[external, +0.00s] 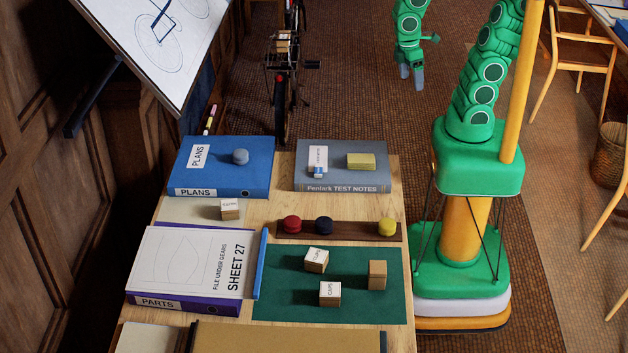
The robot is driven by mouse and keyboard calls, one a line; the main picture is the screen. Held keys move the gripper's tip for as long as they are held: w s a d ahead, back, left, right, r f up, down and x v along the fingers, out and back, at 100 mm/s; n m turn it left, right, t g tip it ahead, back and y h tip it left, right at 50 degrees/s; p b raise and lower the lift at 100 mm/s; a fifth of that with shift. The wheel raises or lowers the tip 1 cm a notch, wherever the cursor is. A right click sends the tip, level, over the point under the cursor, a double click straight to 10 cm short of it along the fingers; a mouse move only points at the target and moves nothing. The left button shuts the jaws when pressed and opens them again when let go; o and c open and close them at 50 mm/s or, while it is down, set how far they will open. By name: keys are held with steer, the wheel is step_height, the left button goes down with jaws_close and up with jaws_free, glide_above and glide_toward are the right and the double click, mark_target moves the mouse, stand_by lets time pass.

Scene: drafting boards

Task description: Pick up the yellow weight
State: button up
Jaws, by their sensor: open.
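The yellow weight (387,228) is a small round knob-like piece. It sits at the right end of a dark wooden strip (340,231) on the table, beside a dark blue weight (323,226) and a red weight (292,225). My gripper (412,78) hangs above the floor beyond the table's far right corner, pointing down, well away from the yellow weight. It is open and I see nothing in it.
A green mat (275,310) with several small blocks lies in front of the strip. A PARTS binder (170,262) lies left. A bicycle (281,75) stands beyond.

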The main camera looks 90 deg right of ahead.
steer(key=w+a+f+n, duration=0.3)
steer(key=w+a+n, duration=0.4)
steer(key=a+n, duration=0.15)
steer(key=n+t, duration=0.2)
steer(key=n, duration=2)
glide_above(388, 223)
steer(key=f, duration=1.6)
steer(key=shift+w+a+f, duration=0.1)
steer(key=shift+w+a, duration=0.05)
steer(key=shift+w, duration=0.1)
steer(key=shift+s+a+f+n, duration=0.15)
steer(key=shift+a+f+n, duration=0.1)
steer(key=shift+f+n, duration=0.15)
steer(key=shift+d+f, duration=0.1)
steer(key=shift+f, duration=1.1)
steer(key=f, duration=0.3)
steer(key=shift+s+d+f, duration=0.1)
steer(key=shift+d+f, duration=0.2)
steer(key=shift+d, duration=0.1)
steer(key=shift+f, duration=0.7)
steer(key=shift+c, duration=0.2)
